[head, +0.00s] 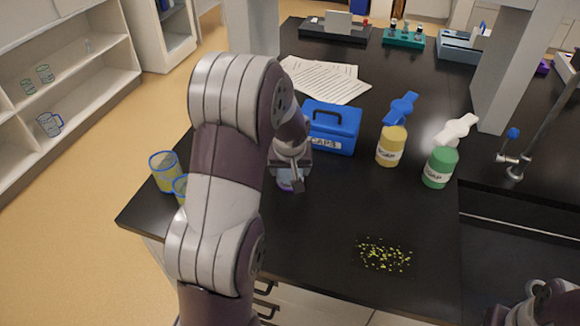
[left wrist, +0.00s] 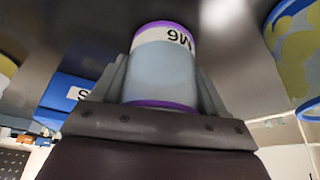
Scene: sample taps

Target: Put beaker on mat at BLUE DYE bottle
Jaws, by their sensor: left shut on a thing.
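My left gripper (head: 292,182) is shut on a pale blue cylinder with purple rims and a white label (left wrist: 162,75). I cannot tell whether this is the beaker. In the head view only a small part of the cylinder (head: 285,186) shows, low over or on the black bench in front of the blue box. Two blue-rimmed, yellow-patterned beakers (head: 164,172) stand at the bench's left edge, the nearer one partly behind my arm. One blue-rimmed beaker also shows in the left wrist view (left wrist: 299,48). I can make out no BLUE DYE bottle and no mat. My right gripper is not visible.
A blue labelled box (head: 332,128) stands just beyond the gripper. A yellow bottle (head: 391,147) and a green bottle (head: 439,168) stand to its right. Yellow specks (head: 384,255) lie near the front edge. Papers (head: 325,80) lie behind.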

